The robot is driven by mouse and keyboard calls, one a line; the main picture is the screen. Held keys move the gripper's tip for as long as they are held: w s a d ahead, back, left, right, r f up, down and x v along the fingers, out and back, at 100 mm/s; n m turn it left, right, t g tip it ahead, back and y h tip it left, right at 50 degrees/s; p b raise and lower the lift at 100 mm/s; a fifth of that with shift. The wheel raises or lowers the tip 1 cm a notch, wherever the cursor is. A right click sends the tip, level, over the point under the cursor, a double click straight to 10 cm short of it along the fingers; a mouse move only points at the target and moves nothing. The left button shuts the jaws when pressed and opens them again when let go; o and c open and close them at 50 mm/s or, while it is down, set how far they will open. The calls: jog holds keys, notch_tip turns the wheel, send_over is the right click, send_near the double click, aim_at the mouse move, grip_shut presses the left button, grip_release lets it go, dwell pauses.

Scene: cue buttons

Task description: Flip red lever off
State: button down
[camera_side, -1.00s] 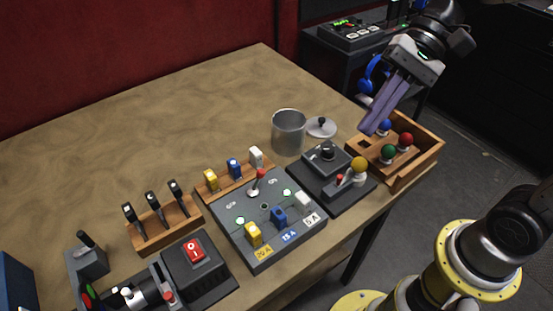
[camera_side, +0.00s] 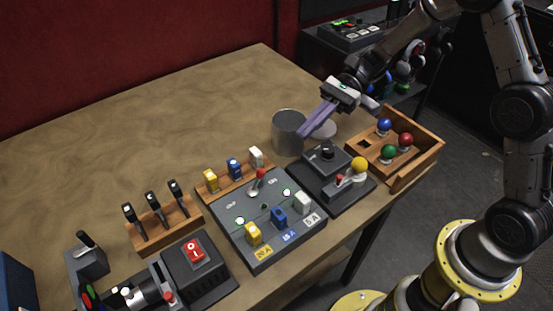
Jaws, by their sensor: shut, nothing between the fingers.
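The red-tipped lever (camera_side: 260,178) stands on the grey fuse panel (camera_side: 250,208), near its back edge. It leans toward the back right. Small labels beside it are too small to read surely. My gripper (camera_side: 303,134) has its purple fingers together and empty. It hangs in front of the metal canister (camera_side: 286,140), to the right of and behind the lever, clear of it.
A wooden box (camera_side: 425,158) holds coloured balls. A black switch box with a red rocker (camera_side: 194,250) and a wooden rack (camera_side: 165,228) stand left. The back of the table is clear.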

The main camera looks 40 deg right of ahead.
send_near(259, 180)
jog(key=x, duration=0.5)
jog(key=shift+w+d+f, duration=0.15)
jog(key=shift+w+f, duration=0.1)
jog(key=shift+f, duration=0.05)
jog(key=shift+a+r+h, duration=0.25)
jog(key=shift+r+h, duration=0.15)
jog(key=shift+h, duration=0.2)
dwell(0.5)
jog(key=a+h, duration=0.1)
jog(key=r+h, duration=0.1)
jog(key=h, duration=0.1)
jog(key=shift+a+r, duration=0.25)
jog(key=shift+a, duration=0.1)
jog(key=a+h, duration=0.1)
jog(key=a+r+h, duration=0.1)
jog(key=h, duration=0.1)
jog(key=shift+a+t+h, duration=0.1)
jog(key=shift+t+h, duration=0.2)
jog(key=shift+m, duration=0.3)
jog(key=shift+r, duration=0.1)
jog(key=shift+r, duration=0.7)
